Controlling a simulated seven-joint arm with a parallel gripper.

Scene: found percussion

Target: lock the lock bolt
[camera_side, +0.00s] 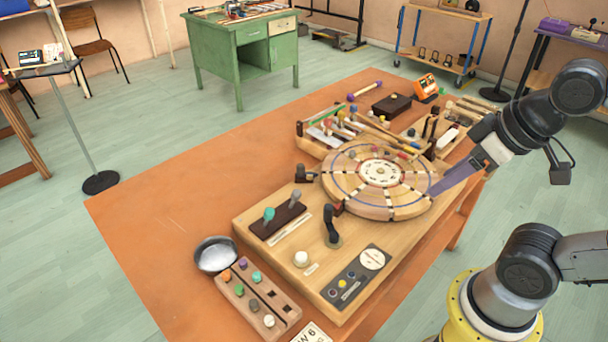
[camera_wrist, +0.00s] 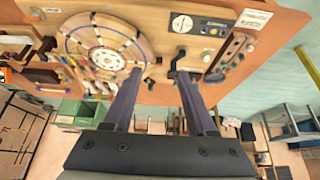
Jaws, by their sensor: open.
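A light wooden box (camera_side: 245,224) carries a round segmented wheel (camera_side: 350,200). A small dark latch-like fitting (camera_side: 305,174) sits at the wheel's left edge; it may be the lock bolt, but I cannot tell its position. Another small dark fitting (camera_side: 337,208) touches the wheel's near edge. A black crank handle (camera_side: 332,232) stands in front of it. My gripper (camera_side: 437,188) is at the wheel's right side, its purple fingers partly overlapping the rim in the picture. In the wrist view my gripper (camera_wrist: 160,74) is open, with nothing between the fingers.
Teal and grey levers (camera_side: 283,212), a white knob (camera_side: 301,258) and a dial panel (camera_side: 358,276) are on the box. A metal bowl (camera_side: 216,254) and a peg block (camera_side: 258,299) stand beside it. Sticks and tools lie behind the wheel. The orange table (camera_side: 170,210) is clear at left.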

